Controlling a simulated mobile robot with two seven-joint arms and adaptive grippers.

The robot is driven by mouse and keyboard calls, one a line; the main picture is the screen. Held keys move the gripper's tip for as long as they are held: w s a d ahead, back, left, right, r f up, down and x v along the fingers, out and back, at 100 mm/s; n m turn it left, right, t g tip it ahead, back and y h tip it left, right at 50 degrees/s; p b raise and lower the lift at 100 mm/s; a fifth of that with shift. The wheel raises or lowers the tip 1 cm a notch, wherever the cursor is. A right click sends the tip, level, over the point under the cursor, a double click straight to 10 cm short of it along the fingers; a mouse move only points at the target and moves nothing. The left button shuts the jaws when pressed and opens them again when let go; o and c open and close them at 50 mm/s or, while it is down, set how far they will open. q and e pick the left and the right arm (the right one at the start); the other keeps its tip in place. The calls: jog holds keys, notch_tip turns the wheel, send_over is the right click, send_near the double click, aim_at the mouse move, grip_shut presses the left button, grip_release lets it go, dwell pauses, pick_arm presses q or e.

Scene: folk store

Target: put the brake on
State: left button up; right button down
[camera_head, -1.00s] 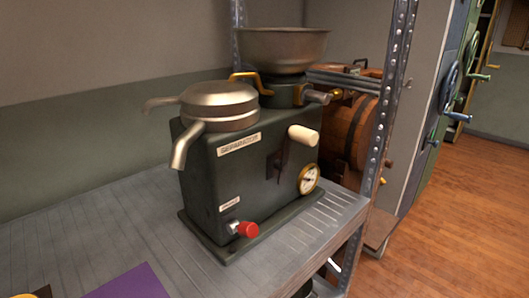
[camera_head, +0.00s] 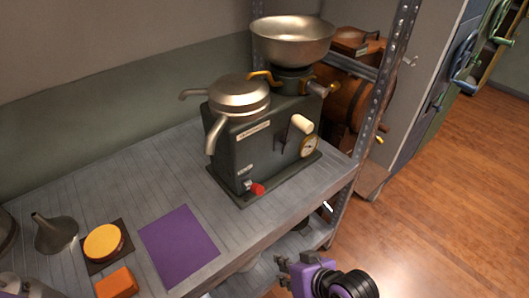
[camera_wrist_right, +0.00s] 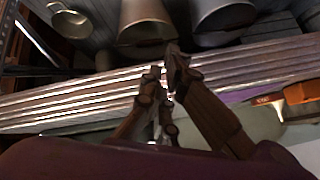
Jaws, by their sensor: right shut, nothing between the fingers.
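The dark green separator (camera_head: 270,140) stands upright on the grey shelf in the head view. It has a metal bowl on top, two spouts, a pale crank handle (camera_head: 302,123) and a round gauge. A small red knob (camera_head: 257,189) sticks out low on its front; I cannot tell whether this is the brake. My right gripper (camera_head: 285,266) is at the bottom of the head view, in front of the shelf edge, below and apart from the knob. Its fingers (camera_wrist_right: 168,68) are shut and empty in the right wrist view. My left gripper is not in view.
The shelf (camera_head: 110,195) also holds a purple sheet (camera_head: 180,245), a yellow round piece (camera_head: 104,242), an orange block (camera_head: 117,283) and a funnel (camera_head: 54,232). Metal vessels (camera_wrist_right: 145,20) show in the wrist view. A perforated post (camera_head: 385,90) stands right of the separator; wooden floor is open beyond.

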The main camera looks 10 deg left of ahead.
jog(key=w+a+r+n+p, duration=0.15)
jog(key=w+r, duration=0.25)
jog(key=r, duration=0.4)
jog(key=w+a+r+t+y+p, duration=0.1)
jog(key=w+r+p, duration=0.1)
jog(key=w+r, duration=0.45)
jog(key=w+a+r+n+p, duration=0.1)
jog(key=w+a+r+p, duration=0.15)
jog(key=r, duration=0.65)
jog(key=b, duration=0.1)
send_over(253, 187)
jog(key=w+d, duration=0.1)
jog(key=d, duration=0.1)
notch_tip(253, 187, down, 6)
jog(key=shift+w+r, duration=0.1)
jog(key=shift+w, duration=0.05)
jog(key=shift+w+a+f+n, duration=0.25)
jog(key=shift+w+a+f, duration=0.05)
jog(key=shift+a+f, duration=0.1)
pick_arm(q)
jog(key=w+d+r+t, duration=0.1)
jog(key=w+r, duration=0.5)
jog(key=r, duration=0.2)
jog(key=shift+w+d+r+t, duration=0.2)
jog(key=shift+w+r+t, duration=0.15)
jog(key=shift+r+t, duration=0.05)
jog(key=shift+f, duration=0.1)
